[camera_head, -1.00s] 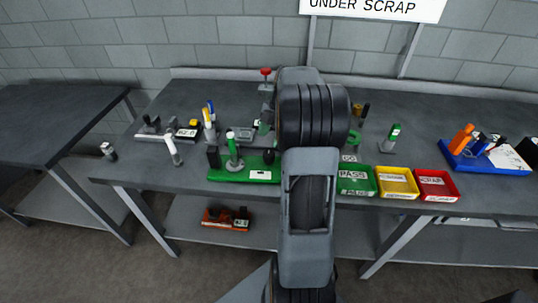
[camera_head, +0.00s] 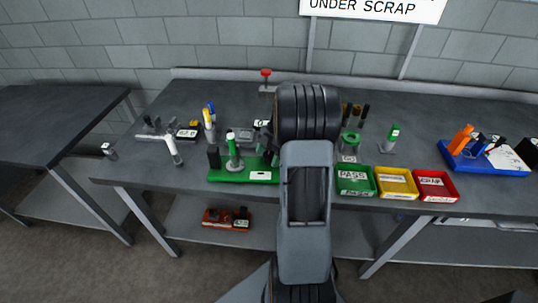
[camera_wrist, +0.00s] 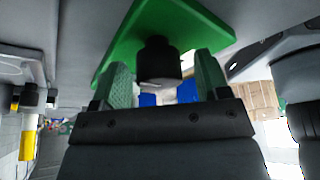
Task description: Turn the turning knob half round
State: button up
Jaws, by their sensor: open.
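A dark round knob (camera_wrist: 158,60) stands out from a green plate (camera_wrist: 128,36) in the wrist view, and I take it to be the turning knob. My gripper (camera_wrist: 162,84) is open, with one green-padded finger on each side of the knob. Gaps show between the knob and both fingers. I see no mark that tells the knob's angle. In the head view my own arm hides the knob and most of the gripper. A green base (camera_head: 228,175) on the bench there runs behind my arm; I cannot tell whether it is the same plate.
Green (camera_head: 355,189), yellow (camera_head: 398,193) and red (camera_head: 438,195) trays stand at the bench's front, right of my arm. A green ring-topped stand (camera_head: 350,143) is close behind them. A white-handled tool (camera_head: 173,150) stands at left. Bare bench (camera_head: 415,115) shows at the back right.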

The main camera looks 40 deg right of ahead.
jog(key=shift+c, duration=0.4)
jog(key=c, duration=0.8)
jog(key=shift+c, duration=0.2)
